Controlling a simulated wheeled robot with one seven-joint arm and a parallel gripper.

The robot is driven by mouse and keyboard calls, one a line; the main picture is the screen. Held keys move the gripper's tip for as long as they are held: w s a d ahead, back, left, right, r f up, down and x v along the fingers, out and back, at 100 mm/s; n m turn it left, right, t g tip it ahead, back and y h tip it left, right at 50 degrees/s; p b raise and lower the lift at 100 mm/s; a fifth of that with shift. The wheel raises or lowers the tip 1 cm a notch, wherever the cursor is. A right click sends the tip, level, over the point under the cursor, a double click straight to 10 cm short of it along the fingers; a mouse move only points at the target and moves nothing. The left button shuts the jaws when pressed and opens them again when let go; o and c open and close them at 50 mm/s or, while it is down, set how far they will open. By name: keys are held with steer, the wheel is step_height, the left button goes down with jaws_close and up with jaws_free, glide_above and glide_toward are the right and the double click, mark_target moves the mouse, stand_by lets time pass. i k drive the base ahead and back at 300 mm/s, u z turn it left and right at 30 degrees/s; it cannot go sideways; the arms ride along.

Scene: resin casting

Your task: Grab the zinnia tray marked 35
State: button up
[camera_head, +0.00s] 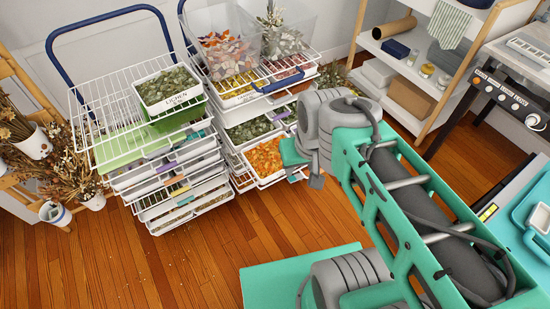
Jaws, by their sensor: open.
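No label reading zinnia or 35 is legible in the head view. A white tray of orange petals (264,159) sits low in the right wire rack, pulled out toward the front. My gripper (300,168) is just right of this tray in the picture, open, partly hidden by its own wrist; I see nothing held in it. I cannot tell whether it touches the tray. A white tray marked LICHEN (172,103) with grey-green contents stands on top of the left rack.
The left wire cart (120,68) holds several stacked drawers. Clear bins of dried petals (222,48) stand on the right rack. Dried flowers in pots (92,200) are at left; a wooden shelf (447,98) is at right.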

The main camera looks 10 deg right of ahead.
mark_target(262, 157)
steer(key=u, duration=0.05)
steer(key=k, duration=0.55)
steer(key=u, duration=0.95)
steer(key=i, duration=1)
steer(key=u, duration=1)
